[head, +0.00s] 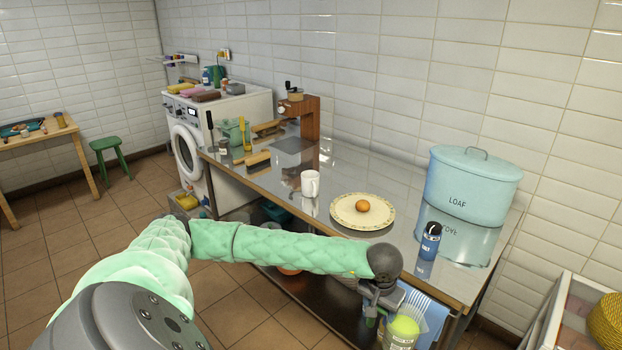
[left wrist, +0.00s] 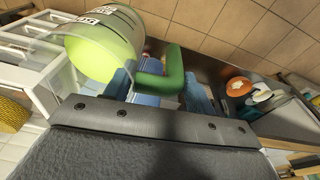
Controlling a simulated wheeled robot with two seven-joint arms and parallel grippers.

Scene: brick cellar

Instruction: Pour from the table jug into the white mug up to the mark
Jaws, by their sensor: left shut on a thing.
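The white mug (head: 310,184) stands upright on the steel table (head: 400,180), left of a plate. I cannot make out its mark or inside. My left gripper (head: 372,306) is in front of the table's front edge, right of the mug and well apart from it. It is shut on the green handle of the jug (head: 402,335). In the left wrist view, the handle is between the blue fingers (left wrist: 160,88), and the jug's yellow-green body (left wrist: 105,45) with dark markings is at upper left. The jug's lower part is cut off in the head view. My right gripper is not in view.
A patterned plate (head: 345,218) with an orange fruit (head: 362,206) lies right of the mug. A blue salt bottle (head: 429,243) and a LOAF bin (head: 470,185) stand further right. A wooden-sided machine (head: 312,125) stands behind. A blue striped cloth (head: 428,310) hangs near the jug.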

